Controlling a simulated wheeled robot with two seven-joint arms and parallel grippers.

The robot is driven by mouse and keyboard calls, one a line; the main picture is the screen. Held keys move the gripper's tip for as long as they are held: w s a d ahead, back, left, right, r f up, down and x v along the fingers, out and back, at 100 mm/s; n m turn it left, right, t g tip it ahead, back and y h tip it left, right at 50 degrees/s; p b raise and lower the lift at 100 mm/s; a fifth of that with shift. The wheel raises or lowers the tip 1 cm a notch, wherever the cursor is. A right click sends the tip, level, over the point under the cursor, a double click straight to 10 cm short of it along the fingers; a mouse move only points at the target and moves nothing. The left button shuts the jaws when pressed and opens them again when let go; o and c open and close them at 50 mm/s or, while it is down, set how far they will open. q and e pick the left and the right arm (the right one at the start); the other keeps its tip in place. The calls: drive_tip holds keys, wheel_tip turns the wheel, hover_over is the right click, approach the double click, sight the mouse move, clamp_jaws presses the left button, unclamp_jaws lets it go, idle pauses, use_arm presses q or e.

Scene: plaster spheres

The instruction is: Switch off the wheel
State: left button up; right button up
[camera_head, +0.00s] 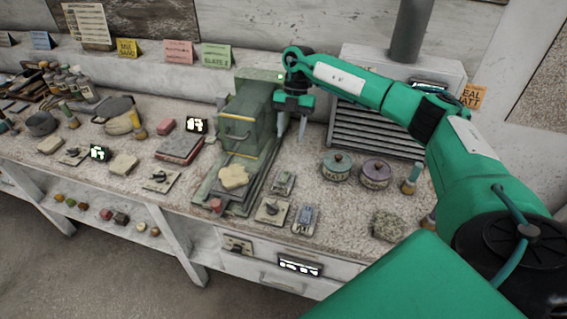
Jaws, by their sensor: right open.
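My right gripper (292,125) is open and points down beside the right side of a green box-like machine (241,118), above the worktop. It appears empty. Several lever switches on pale plates lie along the bench: one front centre (271,210), one left of it (160,181), one further left (75,156). Another switch plate (237,244) is on the bench's front face. No wheel can be told for sure, and the switch positions are too small to read. My left gripper is not in view.
Two lidded jars (337,165) (376,173) stand right of centre, before a slatted grey unit (375,128). Small devices (283,182) (304,218) lie near the front switch. A yellowish lump (234,177) sits before the green machine. Lit displays (195,125) (299,265) show.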

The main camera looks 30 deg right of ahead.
drive_tip(key=p, duration=0.1)
approach(285, 174)
drive_tip(key=f, duration=0.1)
drive_tip(key=p+x, duration=0.1)
drive_tip(key=x, duration=0.4)
drive_tip(key=shift+s+a+f, duration=0.2)
drive_tip(key=shift+s, duration=0.05)
drive_tip(key=shift+s+a+f, duration=0.1)
drive_tip(key=shift+f, duration=0.4)
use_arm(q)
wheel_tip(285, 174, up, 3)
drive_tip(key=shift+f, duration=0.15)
